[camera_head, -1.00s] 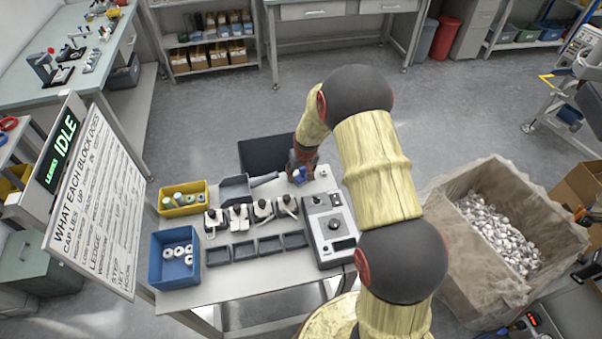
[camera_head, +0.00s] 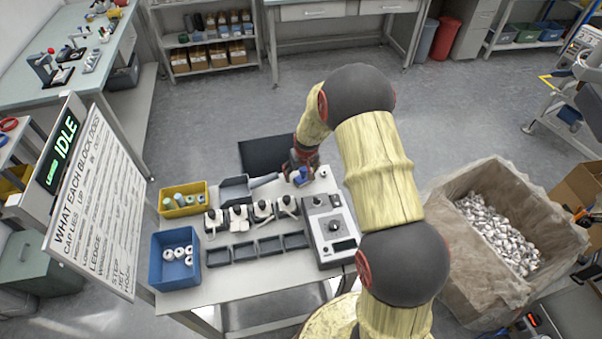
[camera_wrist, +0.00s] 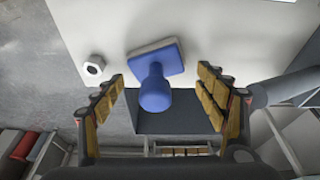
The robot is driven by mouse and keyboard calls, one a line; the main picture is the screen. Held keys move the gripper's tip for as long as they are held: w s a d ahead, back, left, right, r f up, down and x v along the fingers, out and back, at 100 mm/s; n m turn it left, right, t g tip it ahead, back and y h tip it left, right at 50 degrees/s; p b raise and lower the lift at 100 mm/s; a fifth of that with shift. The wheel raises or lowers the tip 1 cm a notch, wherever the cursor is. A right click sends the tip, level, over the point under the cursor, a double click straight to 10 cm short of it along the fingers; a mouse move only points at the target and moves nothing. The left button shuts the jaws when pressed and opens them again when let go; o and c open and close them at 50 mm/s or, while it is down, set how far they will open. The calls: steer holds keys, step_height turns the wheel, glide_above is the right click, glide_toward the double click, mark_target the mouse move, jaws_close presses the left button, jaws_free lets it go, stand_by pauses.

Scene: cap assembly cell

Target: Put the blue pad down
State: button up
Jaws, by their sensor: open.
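The blue pad (camera_wrist: 155,78) is a square blue block with a rounded blue knob. In the wrist view its flat side rests on the white bench top and its knob points toward my gripper. My gripper (camera_wrist: 165,92) is open, with one padded finger on each side of the knob and a visible gap to both. In the head view the blue pad (camera_head: 304,176) shows just below my gripper (camera_head: 300,172), at the far edge of the bench (camera_head: 225,284).
A small white nut-like part (camera_wrist: 93,68) lies left of the pad in the wrist view. In the head view a grey control box (camera_head: 331,230) stands nearby. A grey scoop (camera_head: 236,189), a yellow bin (camera_head: 184,199) and a blue bin (camera_head: 175,260) are farther left.

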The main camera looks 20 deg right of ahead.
steer(key=d+p+v, duration=0.1)
steer(key=p+v, duration=0.1)
steer(key=v, duration=0.9)
step_height(320, 180, up, 11)
glide_above(303, 182)
steer(key=s+a, duration=0.3)
steer(key=s, duration=0.1)
steer(key=s+a+r+t, duration=0.1)
steer(key=s+a+r, duration=0.3)
steer(key=s+r, duration=0.4)
steer(key=s+a+r, duration=0.2)
steer(key=s+r, duration=0.2)
steer(key=s, duration=0.6)
steer(key=s+a+r+n+t, duration=0.1)
steer(key=s+a+r, duration=0.2)
steer(key=s, duration=0.7)
step_height(303, 182, up, 2)
steer(key=shift+r+n+y, duration=0.1)
steer(key=shift+n+y, duration=0.2)
steer(key=shift+s+b, duration=0.1)
steer(key=shift+b, duration=0.2)
steer(key=shift+f+b, duration=0.7)
steer(key=shift+f, duration=0.1)
